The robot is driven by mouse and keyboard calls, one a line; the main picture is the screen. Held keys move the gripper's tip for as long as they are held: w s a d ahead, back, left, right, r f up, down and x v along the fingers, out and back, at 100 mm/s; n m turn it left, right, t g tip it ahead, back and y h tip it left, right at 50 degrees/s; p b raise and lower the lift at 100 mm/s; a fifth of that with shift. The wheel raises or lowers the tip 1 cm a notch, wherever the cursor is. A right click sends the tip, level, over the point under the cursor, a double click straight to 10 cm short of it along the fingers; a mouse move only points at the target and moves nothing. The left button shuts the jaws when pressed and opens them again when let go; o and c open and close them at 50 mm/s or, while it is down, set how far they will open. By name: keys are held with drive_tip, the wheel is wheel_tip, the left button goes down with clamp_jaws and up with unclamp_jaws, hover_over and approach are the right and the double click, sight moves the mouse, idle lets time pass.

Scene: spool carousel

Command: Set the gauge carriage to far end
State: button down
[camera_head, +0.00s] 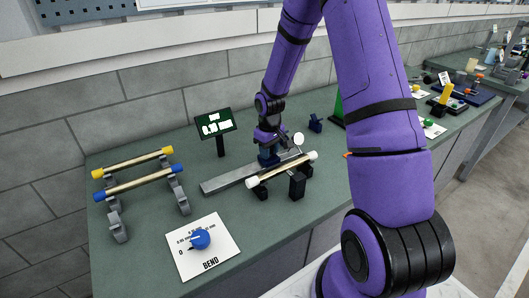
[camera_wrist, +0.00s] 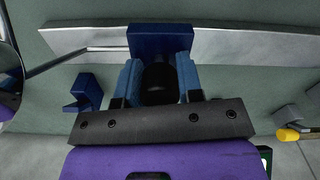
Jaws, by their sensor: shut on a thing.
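The gauge carriage (camera_head: 268,159) is a dark blue block on a long grey rail (camera_head: 225,182). In the head view it sits right of the rail's middle, with bare rail mostly to its left. It also shows in the wrist view (camera_wrist: 160,37), across the rail. My gripper (camera_head: 269,148) is over the carriage. In the wrist view my gripper (camera_wrist: 158,75) has its blue fingers on both sides of the carriage's dark upright knob, shut on it. A round white gauge face (camera_head: 298,139) stands to the right, on a thin rod. My gripper partly hides the carriage top.
A white-capped brass bar (camera_head: 283,170) lies on black supports in front of the rail. A stand with yellow- and blue-capped bars (camera_head: 137,182) is at left. A BEND dial card (camera_head: 204,246) lies in front. A small green sign (camera_head: 215,124) stands behind. A blue block (camera_head: 315,123) is at right.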

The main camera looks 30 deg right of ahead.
drive_tip(key=c, duration=0.8)
unclamp_jaws()
wheel_tip(320, 180, up, 10)
drive_tip(key=shift+r, duration=0.45)
